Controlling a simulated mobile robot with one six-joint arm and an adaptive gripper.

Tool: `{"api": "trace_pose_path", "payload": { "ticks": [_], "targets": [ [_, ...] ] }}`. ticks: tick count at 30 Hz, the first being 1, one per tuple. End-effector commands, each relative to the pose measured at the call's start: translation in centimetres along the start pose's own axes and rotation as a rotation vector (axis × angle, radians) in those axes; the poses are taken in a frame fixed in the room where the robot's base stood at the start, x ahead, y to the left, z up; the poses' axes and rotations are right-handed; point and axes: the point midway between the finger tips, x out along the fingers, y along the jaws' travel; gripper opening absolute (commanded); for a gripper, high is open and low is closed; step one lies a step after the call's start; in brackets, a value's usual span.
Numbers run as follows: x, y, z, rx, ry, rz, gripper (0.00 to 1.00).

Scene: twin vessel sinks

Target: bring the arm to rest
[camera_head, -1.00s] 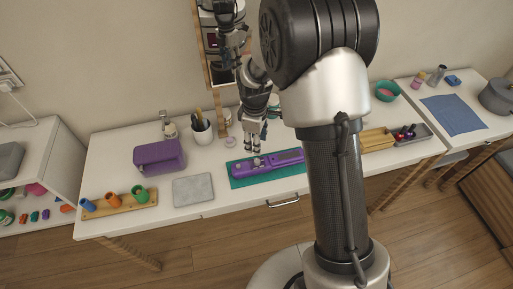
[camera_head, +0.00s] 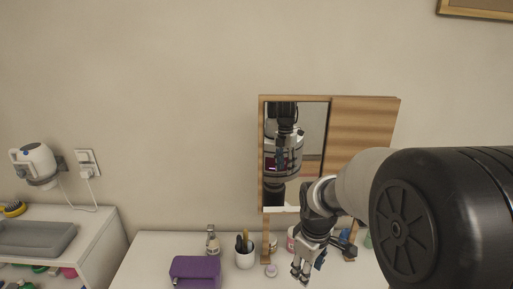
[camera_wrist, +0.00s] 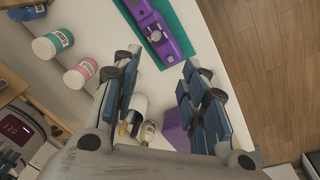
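My arm (camera_head: 365,190) reaches in from the right of the head view, its dark joint large in front. My gripper (camera_head: 301,268) hangs fingers down over the white table, in front of the mirror. In the wrist view my gripper (camera_wrist: 160,65) has its two blue-grey fingers well apart, with nothing held between them. A purple device (camera_wrist: 160,35) on a teal mat (camera_wrist: 192,25) lies on the table beyond the fingertips. In the head view this device is out of frame.
The wood-framed mirror (camera_head: 297,150) stands close behind my gripper. A purple box (camera_head: 196,272), a cup of tools (camera_head: 244,259) and a small bottle (camera_head: 212,243) stand to its left. In the wrist view, teal-labelled (camera_wrist: 52,43) and pink-labelled (camera_wrist: 80,74) jars stand beside the fingers.

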Motion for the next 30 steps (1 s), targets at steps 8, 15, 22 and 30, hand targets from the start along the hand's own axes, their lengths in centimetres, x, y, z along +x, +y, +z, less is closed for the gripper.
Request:
{"api": "trace_pose_path", "payload": {
  "ticks": [8, 15, 22, 30],
  "targets": [
    [-10.6, -4.9, 5.7, 0.313, 0.101, 0.063, 0.40],
    [-15.2, -10.3, 11.3, 0.576, 0.197, 0.088, 0.40],
    [-16.1, -13.8, 14.9, 0.745, 0.262, 0.091, 0.40],
    [-16.0, -14.7, 15.7, 0.790, 0.276, 0.088, 0.40]
  ]
}}
